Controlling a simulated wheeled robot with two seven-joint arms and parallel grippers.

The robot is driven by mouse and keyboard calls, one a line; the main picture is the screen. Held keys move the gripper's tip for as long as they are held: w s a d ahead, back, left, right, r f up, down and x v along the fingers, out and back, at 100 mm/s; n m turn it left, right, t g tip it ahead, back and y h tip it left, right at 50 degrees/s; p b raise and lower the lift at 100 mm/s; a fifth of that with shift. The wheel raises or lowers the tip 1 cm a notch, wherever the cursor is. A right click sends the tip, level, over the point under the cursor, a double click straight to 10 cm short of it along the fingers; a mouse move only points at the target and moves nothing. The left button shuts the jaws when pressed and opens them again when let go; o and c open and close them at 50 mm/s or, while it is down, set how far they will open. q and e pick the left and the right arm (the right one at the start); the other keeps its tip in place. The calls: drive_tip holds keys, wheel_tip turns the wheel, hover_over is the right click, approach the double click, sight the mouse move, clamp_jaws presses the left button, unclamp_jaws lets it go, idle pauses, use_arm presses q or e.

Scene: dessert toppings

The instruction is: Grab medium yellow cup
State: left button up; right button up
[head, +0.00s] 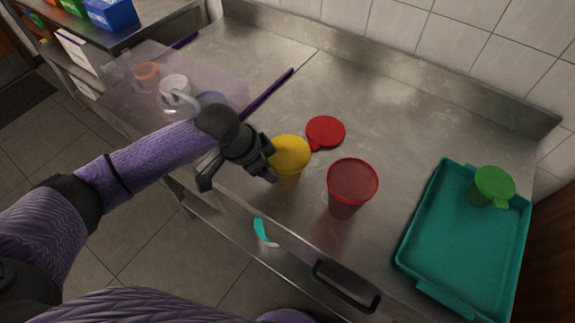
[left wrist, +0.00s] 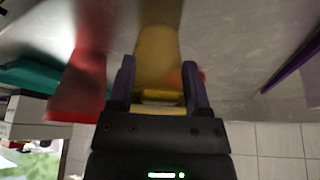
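A yellow cup (head: 290,156) stands on the steel counter, left of a larger red cup (head: 352,190). My left gripper (head: 238,180) is open, just left of the yellow cup in the head view, with one finger overlapping its near left side. In the left wrist view the yellow cup (left wrist: 157,48) shows between and beyond the two open fingers. I cannot tell whether a finger touches it. The lower part of the cup is partly hidden in the head view. My right gripper is not in view.
A red lid (head: 325,131) lies behind the cups. A teal tray (head: 455,255) holding a green cup (head: 493,185) is at right. A translucent bin with small cups is at left, near a purple strip (head: 268,92). A drawer handle (head: 346,287) sticks out in front. The back counter is clear.

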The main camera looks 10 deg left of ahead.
use_arm(q)
clamp_jaws()
